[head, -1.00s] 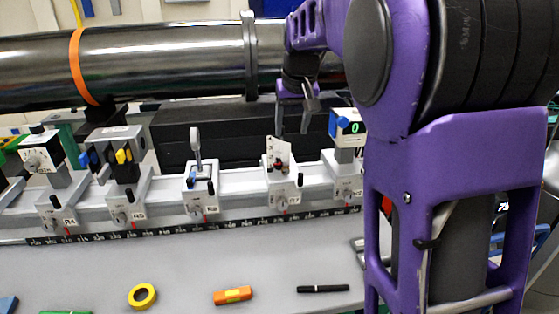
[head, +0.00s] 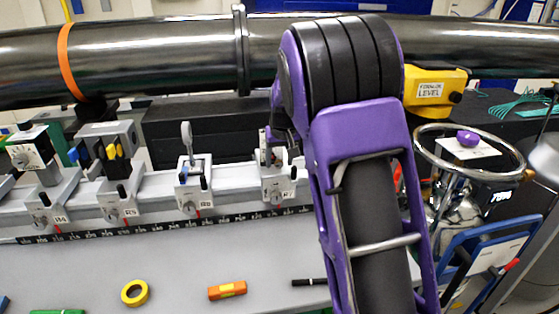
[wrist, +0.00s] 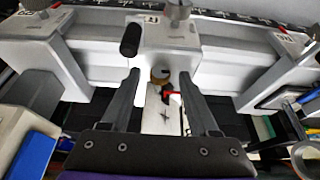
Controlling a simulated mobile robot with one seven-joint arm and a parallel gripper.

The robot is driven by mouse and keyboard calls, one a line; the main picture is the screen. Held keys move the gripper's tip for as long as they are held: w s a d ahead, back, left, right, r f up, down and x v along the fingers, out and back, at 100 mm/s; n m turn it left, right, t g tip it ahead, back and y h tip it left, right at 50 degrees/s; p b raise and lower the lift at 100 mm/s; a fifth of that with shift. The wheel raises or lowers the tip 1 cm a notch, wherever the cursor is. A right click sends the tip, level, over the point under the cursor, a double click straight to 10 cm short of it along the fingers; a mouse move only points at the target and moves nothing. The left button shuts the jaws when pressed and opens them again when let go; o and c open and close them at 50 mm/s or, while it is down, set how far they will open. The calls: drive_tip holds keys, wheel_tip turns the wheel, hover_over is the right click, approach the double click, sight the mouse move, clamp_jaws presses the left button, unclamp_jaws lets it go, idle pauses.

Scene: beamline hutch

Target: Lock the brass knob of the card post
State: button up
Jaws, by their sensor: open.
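The card post stands on the rail carrier marked R7 (head: 278,187) in the head view, largely behind my arm. In the wrist view its white card (wrist: 161,118) with a dark cross mark lies between my fingers. The small brass knob (wrist: 160,73) shows just above the card, with a red part (wrist: 168,92) beside it. My gripper (wrist: 159,79) is open, with one fingertip on each side of the knob and visible gaps to both. Whether a finger touches the post cannot be told. In the head view my gripper is mostly hidden by my arm.
A black-handled lever (wrist: 130,40) stands close to my left finger, and a grey carrier knob (wrist: 178,9) is farther off. Neighbouring carriers line the rail. A dark beam pipe (head: 160,55) runs behind. Yellow tape (head: 135,293) and an orange block (head: 227,290) lie on the bench.

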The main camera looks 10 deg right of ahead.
clamp_jaws()
idle(0.3)
drive_tip(key=shift+d+f, duration=0.1)
drive_tip(key=shift+f, duration=0.05)
drive_tip(key=shift+d+f+y+b, duration=0.1)
drive_tip(key=shift+d+y+b, duration=0.1)
drive_tip(key=shift+y+b, duration=0.7)
drive_tip(key=shift+m+y+b, duration=0.3)
drive_tip(key=shift+y+b, duration=0.05)
drive_tip(key=shift+y, duration=0.15)
